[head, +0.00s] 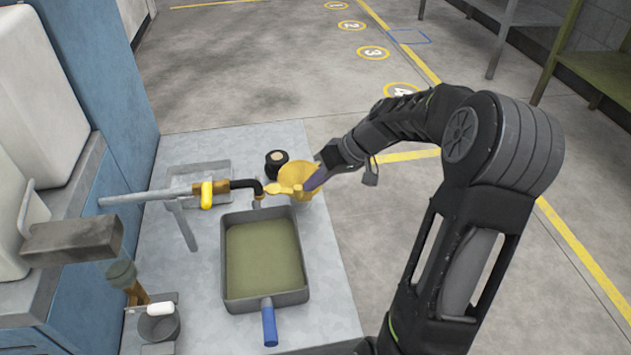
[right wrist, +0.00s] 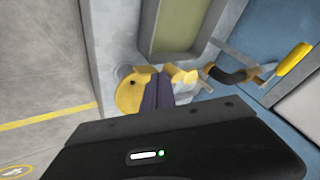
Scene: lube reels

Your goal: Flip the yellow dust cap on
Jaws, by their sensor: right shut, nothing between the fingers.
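The yellow dust cap (head: 284,188) is a small yellow piece beside the end of the dark bent spout (head: 245,184). In the right wrist view the cap (right wrist: 183,77) shows just beyond my fingertips, near the dark spout (right wrist: 232,75). I cannot tell whether it sits on the spout's mouth. My right gripper (head: 314,180) is shut and empty, its purple-grey fingers right by the cap; they also show in the right wrist view (right wrist: 157,92). Whether they touch the cap is unclear. My left gripper is out of view.
A grey drip tray (head: 230,297) with a blue handle (head: 269,325) lies in front. A yellow valve lever (head: 207,195) is on the pipe. Open floor lies right of the bench.

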